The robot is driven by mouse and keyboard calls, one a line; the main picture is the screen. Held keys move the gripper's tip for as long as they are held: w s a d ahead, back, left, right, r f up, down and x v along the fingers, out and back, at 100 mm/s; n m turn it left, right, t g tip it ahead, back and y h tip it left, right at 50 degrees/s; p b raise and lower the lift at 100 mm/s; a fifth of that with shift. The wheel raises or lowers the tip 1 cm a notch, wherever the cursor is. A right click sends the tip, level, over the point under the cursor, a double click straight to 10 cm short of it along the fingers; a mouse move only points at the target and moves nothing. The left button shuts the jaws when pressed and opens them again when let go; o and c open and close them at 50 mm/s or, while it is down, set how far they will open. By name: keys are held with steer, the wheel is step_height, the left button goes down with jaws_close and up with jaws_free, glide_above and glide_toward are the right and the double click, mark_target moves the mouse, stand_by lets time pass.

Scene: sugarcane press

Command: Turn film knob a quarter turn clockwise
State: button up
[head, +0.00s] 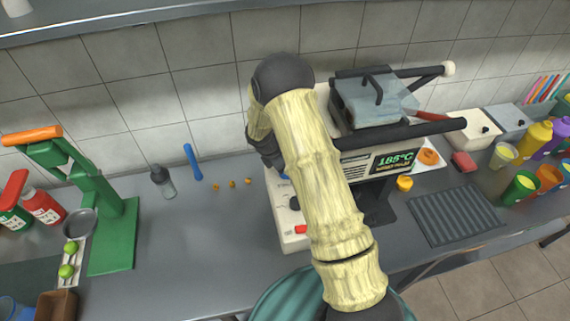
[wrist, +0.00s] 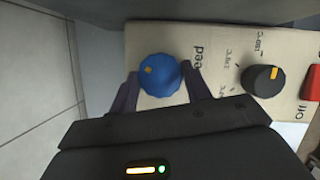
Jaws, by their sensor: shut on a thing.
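A blue knob (wrist: 160,76) with a small yellow mark at its left side sits on a cream panel (wrist: 215,45). My gripper (wrist: 161,70) is shut on the blue knob, one dark finger on each side of it in the wrist view. Another knob, black (wrist: 264,80) with a yellow mark, sits to its right on the same panel; it also shows in the head view (head: 294,203). The printed labels are turned and only partly readable, so I cannot tell which knob is named film. In the head view my arm hides most of the grip.
A red switch (wrist: 312,83) is at the panel's right edge. In the head view, the press with a 185°C display (head: 394,161) stands right of my arm. A green hand press (head: 112,225) stands at left. A blue stick (head: 193,162) and a bottle (head: 163,182) are on the counter.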

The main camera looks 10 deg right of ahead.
steer(key=m, duration=0.1)
steer(key=m+g, duration=0.1)
steer(key=m, duration=0.2)
steer(key=shift+w, duration=0.25)
steer(key=m+g, duration=0.1)
steer(key=m, duration=0.2)
steer(key=shift+a+g, duration=0.1)
steer(key=shift+g, duration=0.2)
steer(key=m+g+b, duration=0.1)
steer(key=m, duration=0.3)
steer(key=shift+w+y, duration=0.1)
steer(key=shift+y, duration=0.3)
steer(key=shift+m+g+y+b, duration=0.4)
steer(key=shift+m+g, duration=0.1)
steer(key=shift+m, duration=0.8)
steer(key=shift+r, duration=0.1)
steer(key=o, duration=1)
steer(key=shift+d, duration=0.2)
steer(key=shift+w, duration=0.1)
